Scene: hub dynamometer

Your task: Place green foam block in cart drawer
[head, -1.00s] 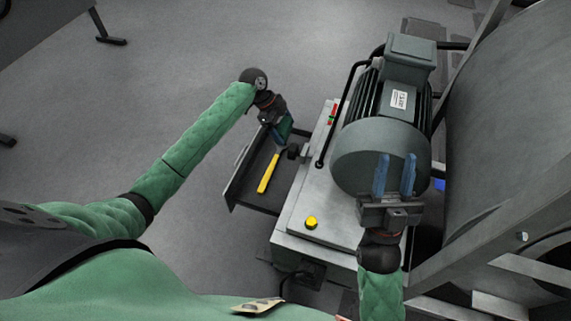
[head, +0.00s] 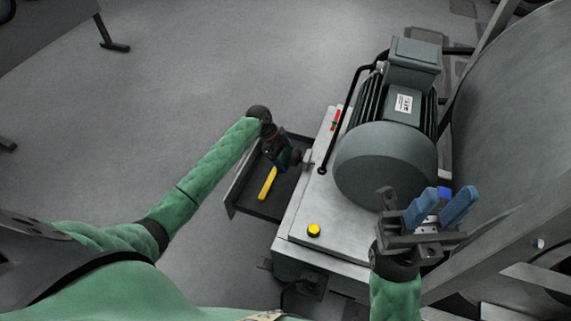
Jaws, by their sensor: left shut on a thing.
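The cart drawer (head: 232,189) is pulled out on the left side of the cart, left of the motor. My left gripper (head: 284,163) is over the drawer, pointing down, and is shut on the green foam block. Only a small dark green patch of the block (head: 294,157) shows by the fingers; the rest is hidden by the gripper. I cannot tell whether the block touches the drawer floor. My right gripper (head: 440,209) is open and empty in front of the motor, its blue fingers spread apart.
A yellow-handled tool (head: 267,183) lies in the drawer close to my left gripper. The large grey motor (head: 385,160) stands on the metal cart top (head: 330,240), with a yellow button (head: 314,230) near its front. A big grey drum (head: 510,110) is at the right.

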